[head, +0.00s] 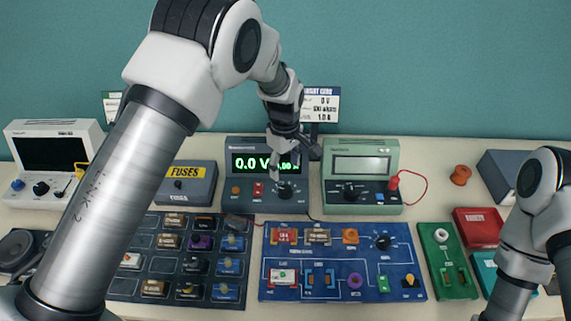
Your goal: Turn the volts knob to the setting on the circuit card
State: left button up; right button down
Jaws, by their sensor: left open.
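The dark grey power supply (232,190) stands at the back middle of the table. Its green display (248,163) reads 0.0 V, with the current reading partly hidden by my gripper. The black volts knob (286,190) is at the right of its front panel. My left gripper (284,172) is open and points down just above the knob; I cannot tell whether it touches it. The white circuit card (321,104) stands behind the supply, its small print blurred, with a "V" line and what looks like 1.0 A. My right gripper is out of view.
A green meter (363,150) with a red lead stands right of the supply, and a FUSES box (190,188) left of it. A blue circuit board (341,297) and a dark parts tray (140,222) lie in front. An oscilloscope (52,148) is far left.

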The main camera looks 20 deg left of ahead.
aim_at(285, 189)
pick_arm(q)
jog(key=shift+s+f, duration=0.15)
jog(key=shift+f, duration=0.1)
jog(key=shift+s+d+f+p, duration=0.25)
jog(key=shift+s+f+p, duration=0.2)
jog(key=shift+s, duration=0.05)
jog(key=shift+s+d+f+p, duration=0.25)
jog(key=shift+s+f+p, duration=0.15)
jog(key=shift+s+f, duration=0.1)
jog(key=f, duration=0.2)
jog(key=f+p, duration=0.1)
jog(key=f, duration=0.1)
jog(key=shift+w+a, duration=0.3)
jog(key=shift+w+f, duration=0.2)
jog(key=shift+f, duration=0.1)
jog(key=shift+s+d+r, duration=0.1)
jog(key=shift+s+r, duration=0.05)
jog(key=shift+r, duration=0.05)
jog(key=shift+c, duration=0.6)
jog(key=shift+s+r, duration=0.1)
jog(key=shift+s, duration=0.05)
jog(key=c, duration=1)
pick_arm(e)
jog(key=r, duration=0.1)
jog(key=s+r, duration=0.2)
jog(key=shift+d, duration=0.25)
